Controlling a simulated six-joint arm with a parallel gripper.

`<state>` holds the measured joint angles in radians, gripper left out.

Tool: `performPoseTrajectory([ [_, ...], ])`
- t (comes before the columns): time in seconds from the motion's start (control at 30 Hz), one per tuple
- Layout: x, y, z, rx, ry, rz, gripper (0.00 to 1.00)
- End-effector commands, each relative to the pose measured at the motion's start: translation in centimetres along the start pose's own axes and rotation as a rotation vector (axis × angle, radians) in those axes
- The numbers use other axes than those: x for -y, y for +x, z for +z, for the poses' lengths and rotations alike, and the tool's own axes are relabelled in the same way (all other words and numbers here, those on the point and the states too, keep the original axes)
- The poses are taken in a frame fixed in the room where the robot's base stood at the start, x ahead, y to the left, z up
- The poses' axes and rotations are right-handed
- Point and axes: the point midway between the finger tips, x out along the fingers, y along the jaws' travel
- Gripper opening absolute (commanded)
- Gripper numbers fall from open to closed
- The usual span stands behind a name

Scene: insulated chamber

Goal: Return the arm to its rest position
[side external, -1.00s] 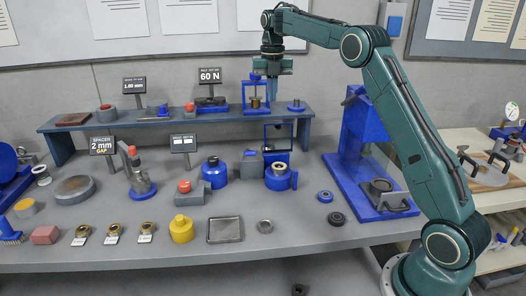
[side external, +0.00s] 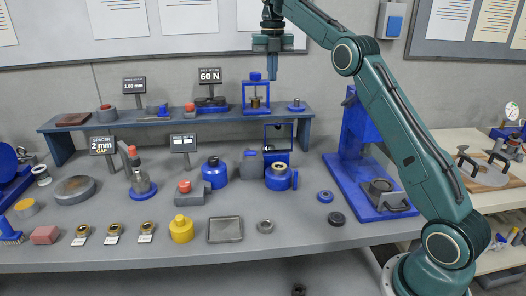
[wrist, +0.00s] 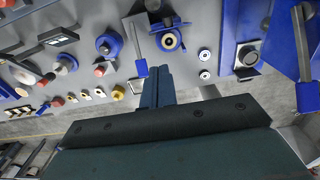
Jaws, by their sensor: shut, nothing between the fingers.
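In the wrist view the gripper (wrist: 158,72) shows as two blue-grey fingers side by side, closed, above the bench's front area. My green arm rises from its base at the right and bends at the elbow, clear of everything on the bench. Below the gripper, a blue frame stand (side external: 256,94) with a brass-coloured part stands on the shelf, apart from the fingers.
The grey bench (side external: 310,230) holds a blue press stand (side external: 352,168), a yellow bottle (side external: 181,230), a square tray (side external: 225,230), a blue pot (side external: 279,177) and small rings. The raised shelf (side external: 225,117) carries signs and fixtures. Air around the gripper is free.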

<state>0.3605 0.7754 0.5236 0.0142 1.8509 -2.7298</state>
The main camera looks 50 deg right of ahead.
Motion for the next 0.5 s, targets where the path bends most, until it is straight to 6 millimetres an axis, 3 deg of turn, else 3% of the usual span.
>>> performPoseTrajectory([
  [0.27,-0.1,-0.3,-0.3,0.005,0.017,0.002,0.00],
  [0.5,-0.6,-2.1,-2.3,0.031,0.155,0.016,0.00],
])
